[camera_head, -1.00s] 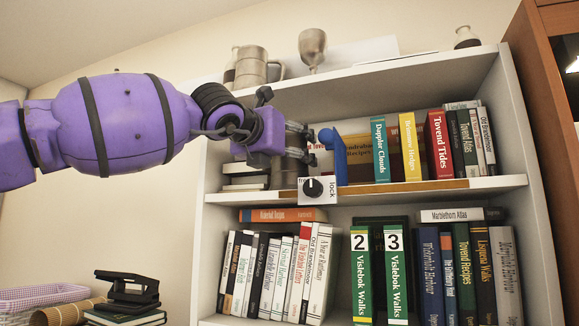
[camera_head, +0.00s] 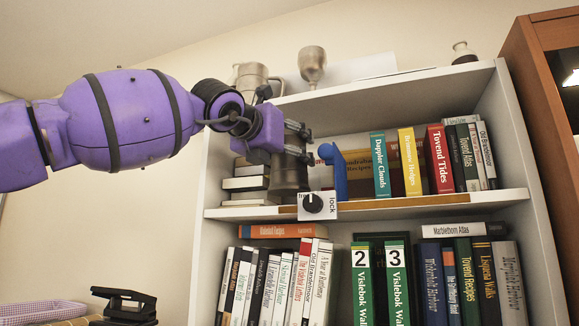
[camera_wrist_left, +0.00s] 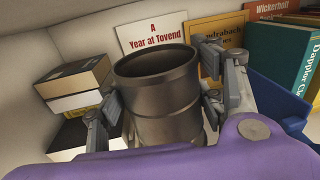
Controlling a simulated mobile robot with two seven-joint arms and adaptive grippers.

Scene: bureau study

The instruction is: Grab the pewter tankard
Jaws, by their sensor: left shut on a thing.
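The pewter tankard (camera_head: 289,178), a dark grey metal vessel, is at the left part of the upper open shelf, upright. In the left wrist view it stands between my fingers (camera_wrist_left: 160,100), with its open round rim towards the camera. My left gripper (camera_head: 296,145) is shut on its sides. I see no handle on it; the far side is hidden. I cannot tell whether its base touches the shelf. My right gripper is not in view.
A stack of books (camera_head: 248,183) lies close left of the tankard. A blue object (camera_head: 338,172) and a dial marked "lock" (camera_head: 317,205) are close right. On the bookcase top stand a handled metal mug (camera_head: 250,77), a goblet (camera_head: 312,66) and a small jug (camera_head: 463,53).

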